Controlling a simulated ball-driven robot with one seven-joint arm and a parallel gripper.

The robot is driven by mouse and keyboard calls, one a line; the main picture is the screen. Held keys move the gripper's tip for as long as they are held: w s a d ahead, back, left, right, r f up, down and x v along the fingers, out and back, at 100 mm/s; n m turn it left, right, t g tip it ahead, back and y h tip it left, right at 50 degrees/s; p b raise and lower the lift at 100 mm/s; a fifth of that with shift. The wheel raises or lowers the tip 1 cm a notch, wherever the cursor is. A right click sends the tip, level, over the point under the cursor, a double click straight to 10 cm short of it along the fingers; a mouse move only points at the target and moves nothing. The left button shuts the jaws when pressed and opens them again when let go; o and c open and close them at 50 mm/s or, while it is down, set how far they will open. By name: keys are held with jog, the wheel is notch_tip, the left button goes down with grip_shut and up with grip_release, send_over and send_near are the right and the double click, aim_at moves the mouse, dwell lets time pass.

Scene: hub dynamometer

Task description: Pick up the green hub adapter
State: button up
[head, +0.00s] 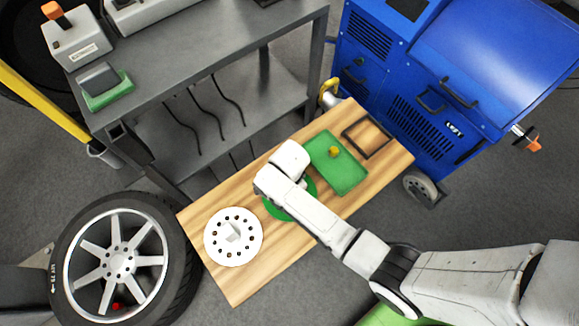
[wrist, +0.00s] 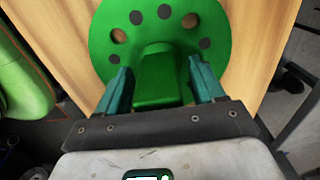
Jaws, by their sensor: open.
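The green hub adapter (head: 274,208) lies on the wooden table (head: 240,281), mostly hidden under my arm in the head view. In the wrist view the green hub adapter (wrist: 208,30) is a flat round disc with dark holes and a raised green block in its middle. My gripper (wrist: 160,75) is open, with one teal finger on each side of that block. I cannot tell whether the fingers touch it. In the head view my gripper is hidden beneath my wrist.
A white disc with holes (head: 233,254) lies on the table, left of the green adapter. A green tray with a yellow knob (head: 341,171) and a dark square frame (head: 366,138) lie to the right. A wheel (head: 120,262), a grey bench (head: 190,48) and a blue machine (head: 450,80) stand around.

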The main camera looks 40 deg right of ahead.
jog(key=shift+c, duration=0.5)
grip_shut()
jog(key=shift+w+r, duration=0.1)
